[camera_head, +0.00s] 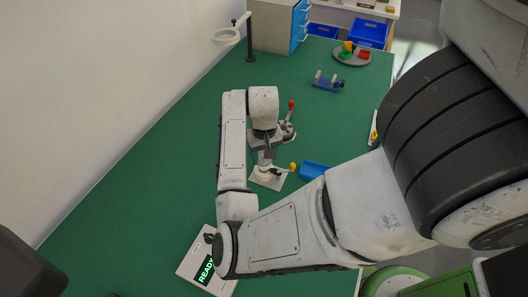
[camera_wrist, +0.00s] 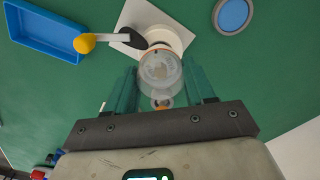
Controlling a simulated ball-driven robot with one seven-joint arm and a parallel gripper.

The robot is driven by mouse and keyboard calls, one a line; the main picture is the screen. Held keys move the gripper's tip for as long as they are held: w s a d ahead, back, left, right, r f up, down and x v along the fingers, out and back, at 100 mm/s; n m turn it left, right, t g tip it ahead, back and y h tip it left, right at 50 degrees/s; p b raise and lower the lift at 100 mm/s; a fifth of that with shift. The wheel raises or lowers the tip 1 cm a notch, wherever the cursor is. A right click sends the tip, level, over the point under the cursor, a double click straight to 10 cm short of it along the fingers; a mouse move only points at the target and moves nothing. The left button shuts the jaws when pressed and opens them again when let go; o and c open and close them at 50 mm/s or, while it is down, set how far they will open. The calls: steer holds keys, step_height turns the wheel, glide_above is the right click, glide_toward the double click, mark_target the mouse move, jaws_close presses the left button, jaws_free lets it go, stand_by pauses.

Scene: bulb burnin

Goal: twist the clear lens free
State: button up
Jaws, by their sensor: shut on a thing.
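The clear lens (camera_wrist: 160,70) shows in the wrist view as a round, see-through cup between the two green fingers of my gripper (camera_wrist: 162,88). My gripper is shut on it. The lens sits over a white round base on a pale square plate (camera_wrist: 130,20). A dark lever with a white arm and yellow knob (camera_wrist: 85,42) reaches left from the base. In the head view my gripper (camera_head: 264,152) points down over the pale plate (camera_head: 268,182), and my wrist hides the lens there.
A blue tray (camera_wrist: 45,28) lies beside the fixture. A round grey-blue disc (camera_wrist: 232,14) lies on its other side. In the head view a READY display box (camera_head: 205,268) stands near the front. A red-handled clamp (camera_head: 290,108) stands behind my gripper.

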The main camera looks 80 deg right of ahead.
steer(key=shift+n+p, duration=0.35)
steer(key=shift+n, duration=0.25)
steer(key=o, duration=1.1)
step_height(320, 180, up, 11)
steer(key=shift+f+p, duration=0.1)
steer(key=shift+p, duration=0.8)
